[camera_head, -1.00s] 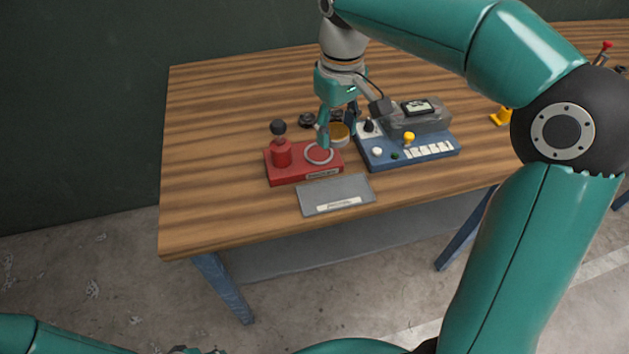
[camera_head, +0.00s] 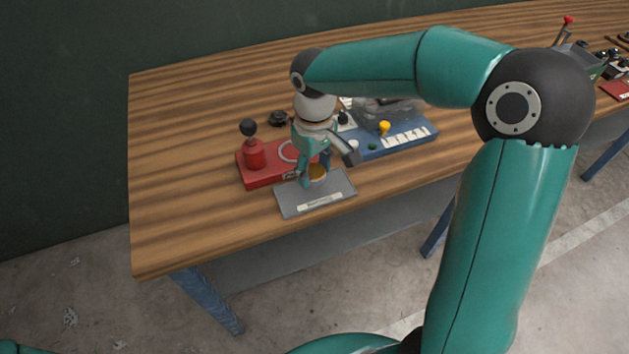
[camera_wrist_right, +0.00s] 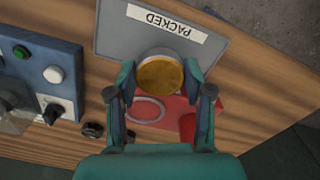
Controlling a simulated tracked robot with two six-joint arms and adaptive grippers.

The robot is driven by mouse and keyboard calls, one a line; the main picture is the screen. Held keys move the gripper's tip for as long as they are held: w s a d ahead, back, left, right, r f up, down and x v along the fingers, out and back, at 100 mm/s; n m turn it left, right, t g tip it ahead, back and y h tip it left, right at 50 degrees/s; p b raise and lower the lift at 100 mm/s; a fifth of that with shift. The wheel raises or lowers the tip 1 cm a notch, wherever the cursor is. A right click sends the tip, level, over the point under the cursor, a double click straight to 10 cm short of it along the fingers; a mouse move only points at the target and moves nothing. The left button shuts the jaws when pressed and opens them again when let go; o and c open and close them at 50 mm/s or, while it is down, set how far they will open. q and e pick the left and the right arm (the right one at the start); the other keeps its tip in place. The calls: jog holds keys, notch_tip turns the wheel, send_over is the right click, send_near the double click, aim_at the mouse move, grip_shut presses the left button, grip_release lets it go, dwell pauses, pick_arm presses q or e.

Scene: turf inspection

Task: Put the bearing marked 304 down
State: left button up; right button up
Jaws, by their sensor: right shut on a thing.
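The bearing (camera_wrist_right: 160,76) is a short round piece with a gold-brown top and a pale rim. No 304 marking is readable on it. My right gripper (camera_head: 316,173) is shut on it, with one finger on each side, as the right wrist view shows. In the head view the bearing (camera_head: 317,173) is over the back part of the grey plate (camera_head: 288,204). The plate carries a white label reading PACKED (camera_wrist_right: 165,24). I cannot tell whether the bearing touches the plate. My left gripper is not in view.
A red fixture (camera_head: 262,177) with a pale ring and a black-knobbed post (camera_head: 253,150) stands just behind the plate. A blue control panel (camera_head: 400,140) with buttons is to the right. A small black part (camera_head: 279,118) lies behind. The table's left side is clear.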

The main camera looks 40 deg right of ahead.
aim_at(314, 190)
jog(key=shift+f, duration=2.1)
jog(key=o, duration=1.4)
jog(key=shift+f, duration=0.1)
jog(key=shift+r, duration=0.2)
notch_tip(314, 190, up, 12)
jog(key=shift+f+p, duration=0.1)
jog(key=shift+p, duration=0.2)
